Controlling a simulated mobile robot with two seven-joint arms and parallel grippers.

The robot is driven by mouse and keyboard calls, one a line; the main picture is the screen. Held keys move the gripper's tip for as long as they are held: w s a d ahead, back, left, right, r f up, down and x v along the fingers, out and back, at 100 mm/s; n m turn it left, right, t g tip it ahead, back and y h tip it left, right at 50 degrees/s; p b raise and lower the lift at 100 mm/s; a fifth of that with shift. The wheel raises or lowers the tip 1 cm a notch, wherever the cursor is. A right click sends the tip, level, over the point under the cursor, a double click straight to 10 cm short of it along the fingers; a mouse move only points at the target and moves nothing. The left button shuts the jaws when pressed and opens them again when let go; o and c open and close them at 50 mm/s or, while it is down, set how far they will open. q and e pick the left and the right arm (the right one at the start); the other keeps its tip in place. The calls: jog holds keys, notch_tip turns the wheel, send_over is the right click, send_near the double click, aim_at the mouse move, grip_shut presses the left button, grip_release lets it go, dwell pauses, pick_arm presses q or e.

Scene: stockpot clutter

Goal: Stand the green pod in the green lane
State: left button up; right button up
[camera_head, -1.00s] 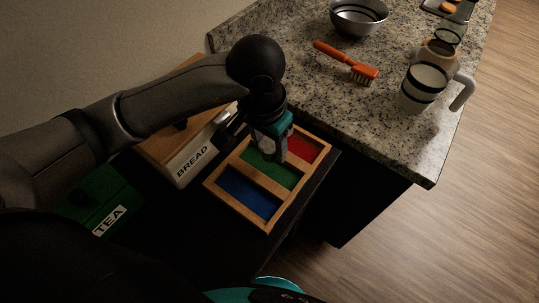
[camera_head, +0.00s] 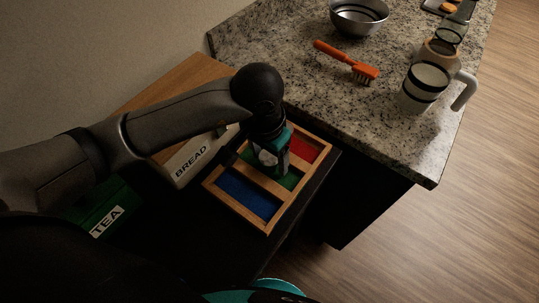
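The wooden tray (camera_head: 233,207) has three coloured lanes: blue (camera_head: 247,196), green (camera_head: 290,180) in the middle, and red (camera_head: 305,150) at the far end. My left gripper (camera_head: 272,172) points down over the green lane and hides much of it. Its fingertips are low, at or just above the lane floor. I cannot make out the green pod; anything between the fingers is hidden by the hand, so I cannot tell if they are open or shut. My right gripper is not in view.
A BREAD box (camera_head: 190,160) stands left of the tray, and a green TEA box (camera_head: 100,210) is further left. On the granite counter (camera_head: 320,90) are an orange brush (camera_head: 345,60), a metal bowl (camera_head: 358,18) and a white-handled jug (camera_head: 424,88).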

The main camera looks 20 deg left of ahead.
aim_at(266, 162)
pick_arm(q)
jog(key=shift+o, duration=0.8)
jog(key=shift+r, duration=0.1)
jog(key=shift+r+p, duration=0.25)
jog(key=shift+p, duration=0.15)
notch_tip(266, 162, up, 12)
jog(key=s, duration=0.1)
jog(key=shift+s+a+f, duration=0.15)
jog(key=shift+a, duration=0.1)
